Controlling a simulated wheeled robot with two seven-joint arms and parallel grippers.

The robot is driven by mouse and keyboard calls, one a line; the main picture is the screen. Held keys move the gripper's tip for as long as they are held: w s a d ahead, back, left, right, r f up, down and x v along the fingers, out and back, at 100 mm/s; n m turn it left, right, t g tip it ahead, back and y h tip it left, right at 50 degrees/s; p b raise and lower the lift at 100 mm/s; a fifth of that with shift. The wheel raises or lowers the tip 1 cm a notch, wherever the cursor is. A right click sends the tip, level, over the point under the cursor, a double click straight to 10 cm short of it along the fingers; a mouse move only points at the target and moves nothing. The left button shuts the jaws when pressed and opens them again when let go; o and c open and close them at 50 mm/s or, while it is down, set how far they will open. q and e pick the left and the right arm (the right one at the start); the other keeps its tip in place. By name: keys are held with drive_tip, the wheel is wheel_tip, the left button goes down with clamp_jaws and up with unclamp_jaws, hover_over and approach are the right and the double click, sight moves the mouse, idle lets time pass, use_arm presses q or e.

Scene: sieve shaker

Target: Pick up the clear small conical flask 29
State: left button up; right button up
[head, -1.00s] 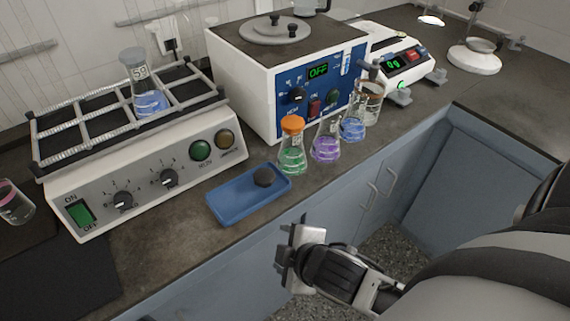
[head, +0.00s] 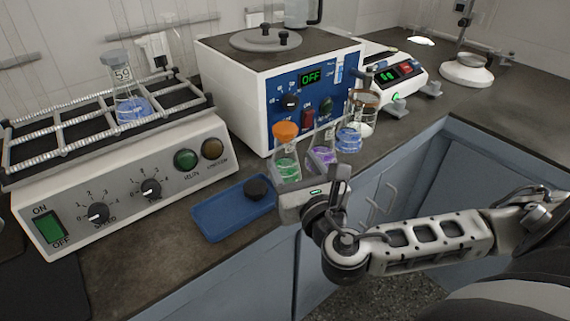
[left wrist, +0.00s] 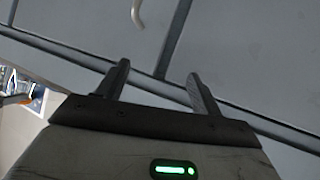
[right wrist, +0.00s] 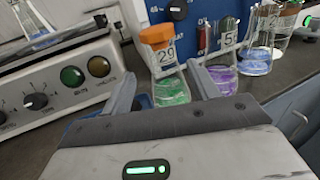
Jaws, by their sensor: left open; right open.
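The conical flask 29 (head: 286,160) stands on the counter, with green liquid and an orange cap. In the right wrist view the flask (right wrist: 167,72) shows its "29" label and sits upright ahead, between the finger directions. My right gripper (head: 311,190) is open and empty in front of the flask, overlapping its lower right in the head view. In the right wrist view my right gripper (right wrist: 160,72) points at the flask; contact cannot be told. My left gripper (left wrist: 156,72) is open and empty, facing blue-grey cabinet fronts; it is not in the head view.
A purple-liquid flask (head: 322,152) stands close right of flask 29, with a blue-liquid flask (head: 349,138) and a beaker (head: 364,110) beyond. A blue tray (head: 222,216) with a dark stopper lies left. The shaker (head: 125,185) and white-blue device (head: 235,95) stand behind.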

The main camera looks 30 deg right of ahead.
sight(286, 151)
drive_tip(key=x, duration=0.3)
drive_tip(key=shift+w, duration=0.15)
drive_tip(key=shift+d+x, duration=0.1)
drive_tip(key=shift+x, duration=1.25)
drive_tip(key=shift+d+x, duration=0.15)
drive_tip(key=shift+x, duration=1.15)
drive_tip(key=shift+r, duration=0.1)
drive_tip(key=c, duration=1.2)
clamp_jaws()
drive_tip(key=shift+r, duration=0.15)
